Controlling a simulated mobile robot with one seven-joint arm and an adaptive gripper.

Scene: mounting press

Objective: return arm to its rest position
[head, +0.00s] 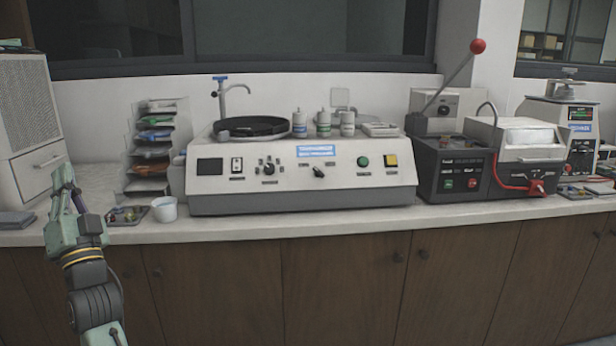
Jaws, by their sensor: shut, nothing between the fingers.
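My gripper (65,181) is at the left in the head view, at the end of my arm, which rises from the bottom left. It points up and its fingers are together with nothing seen between them. It shows in front of the counter's left part, over the white cabinet's lower corner in the picture. The mounting press cannot be told for certain; a black unit with a red-knobbed lever (455,80) behind it stands right of centre.
The white counter (300,222) runs across. A grinder-polisher (300,175) stands in the middle. Left are a white cabinet (28,110), a sheet rack (152,140), a small tray (127,215) and a white cup (164,209). Space before the wooden cupboards (340,290) looks clear.

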